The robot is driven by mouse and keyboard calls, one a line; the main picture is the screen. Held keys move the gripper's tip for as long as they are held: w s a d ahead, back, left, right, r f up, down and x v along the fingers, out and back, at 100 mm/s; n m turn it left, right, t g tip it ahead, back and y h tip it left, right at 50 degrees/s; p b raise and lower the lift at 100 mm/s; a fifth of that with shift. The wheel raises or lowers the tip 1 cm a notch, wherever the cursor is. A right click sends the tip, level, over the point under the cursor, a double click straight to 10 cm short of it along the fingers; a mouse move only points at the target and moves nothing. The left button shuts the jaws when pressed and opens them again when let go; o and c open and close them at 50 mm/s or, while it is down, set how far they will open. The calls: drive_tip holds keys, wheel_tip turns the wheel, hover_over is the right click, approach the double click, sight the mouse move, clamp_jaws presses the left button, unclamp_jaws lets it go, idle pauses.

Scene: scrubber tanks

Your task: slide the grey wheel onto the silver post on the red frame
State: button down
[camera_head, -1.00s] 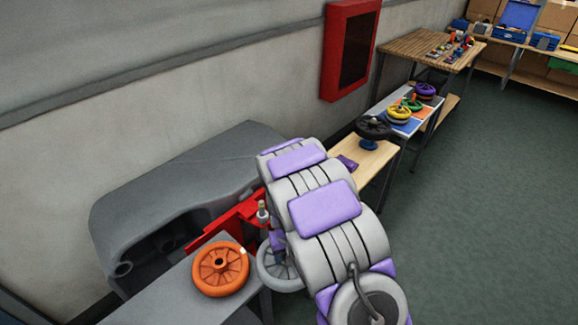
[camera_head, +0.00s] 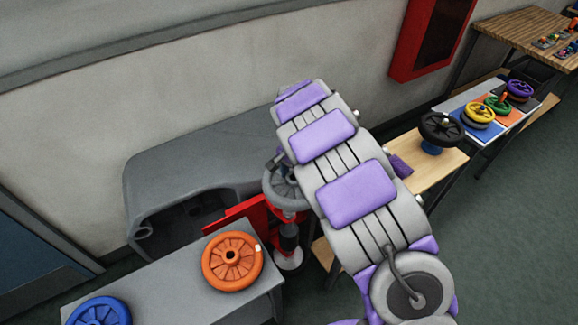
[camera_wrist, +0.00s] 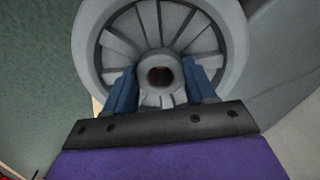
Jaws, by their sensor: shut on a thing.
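The grey wheel (camera_head: 283,190) is held over the red frame (camera_head: 238,214), partly covered by my arm. In the wrist view the grey wheel (camera_wrist: 235,45) faces the camera, with its spokes and dark centre hole showing. My gripper (camera_wrist: 160,85) has its two blue fingers shut on the wheel's hub, one on each side of the hole. The silver post does not show now; the wheel and my arm cover that part of the frame. I cannot tell whether the post is in the hole.
An orange wheel (camera_head: 232,261) and a blue wheel (camera_head: 98,312) lie on the grey bench (camera_head: 165,290) at front left. A grey machine body (camera_head: 190,165) stands behind the frame. A black wheel (camera_head: 441,128) sits on a wooden bench (camera_head: 425,172) at right. A red cabinet (camera_head: 430,40) hangs on the wall.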

sight(282, 180)
drive_tip(key=a+f+b, duration=0.1)
drive_tip(key=a+f, duration=0.2)
drive_tip(key=shift+a+f, duration=0.25)
drive_tip(key=shift+a, duration=0.05)
drive_tip(key=d, duration=0.1)
drive_tip(key=d+f, duration=0.2)
drive_tip(key=d, duration=0.1)
drive_tip(key=shift+d+b, duration=0.1)
drive_tip(key=shift+b, duration=0.2)
drive_tip(key=a, duration=0.4)
drive_tip(key=shift+f, duration=0.25)
drive_tip(key=d, duration=0.3)
drive_tip(key=shift+d+r, duration=0.15)
drive_tip(key=shift+d, duration=0.45)
drive_tip(key=shift+a+f, duration=0.25)
drive_tip(key=shift+a, duration=0.65)
drive_tip(key=shift+s+f, duration=0.15)
drive_tip(key=shift+s, duration=0.05)
drive_tip(key=shift+w+a+f, duration=0.15)
drive_tip(key=shift+a, duration=0.25)
